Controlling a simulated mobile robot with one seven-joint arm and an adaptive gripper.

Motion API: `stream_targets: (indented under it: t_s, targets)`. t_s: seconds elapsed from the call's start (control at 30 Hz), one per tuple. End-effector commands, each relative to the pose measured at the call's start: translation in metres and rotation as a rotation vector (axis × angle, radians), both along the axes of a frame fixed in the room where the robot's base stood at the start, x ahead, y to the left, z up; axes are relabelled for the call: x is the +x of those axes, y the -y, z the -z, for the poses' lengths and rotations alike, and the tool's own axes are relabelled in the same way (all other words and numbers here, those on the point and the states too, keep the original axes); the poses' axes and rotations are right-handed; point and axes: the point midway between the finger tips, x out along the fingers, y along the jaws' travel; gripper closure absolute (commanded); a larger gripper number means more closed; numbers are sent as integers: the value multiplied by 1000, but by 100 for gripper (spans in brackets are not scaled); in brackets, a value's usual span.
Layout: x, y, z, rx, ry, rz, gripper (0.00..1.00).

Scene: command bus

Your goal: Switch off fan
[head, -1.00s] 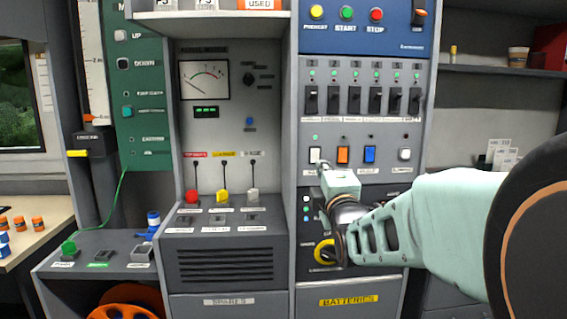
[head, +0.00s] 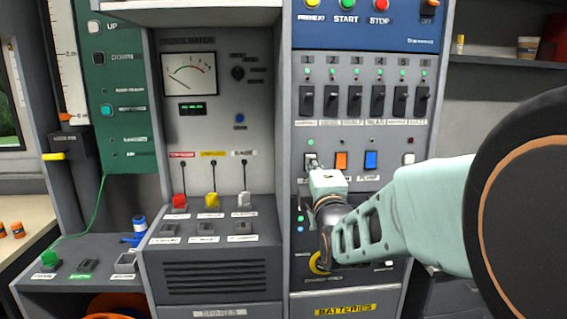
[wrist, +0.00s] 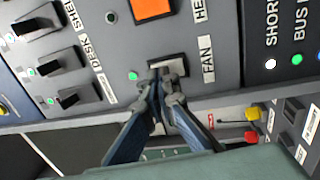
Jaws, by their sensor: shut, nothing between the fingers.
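The fan switch (wrist: 170,66) is a pale rocker in a dark frame beside a "FAN" label in the wrist view. A small green light (wrist: 133,76) glows beside it. In the head view the fan switch (head: 310,158) is the leftmost of the row of coloured rockers, partly hidden by my gripper. My gripper (wrist: 167,74) is shut and empty, its fingertips together over the lower part of the switch face. They look very close to it or touching; I cannot tell which. My gripper (head: 314,164) also shows at that switch in the head view.
The orange rocker (head: 341,160) and blue rocker (head: 371,160) sit just right of the fan switch. A row of black breaker levers (head: 353,100) is above. A yellow ring (head: 319,263) is on the panel below my gripper. A console (head: 207,230) juts out at left.

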Motion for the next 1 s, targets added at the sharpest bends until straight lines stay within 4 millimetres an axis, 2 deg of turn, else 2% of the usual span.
stream_targets:
  t_s: [0.47,0.97,1.0]
  targets:
    - [8,-1,-1,-1,-6,-3,100]
    - [0,1,-4,1,-4,1,100]
    - [0,1,1,0,0,0,100]
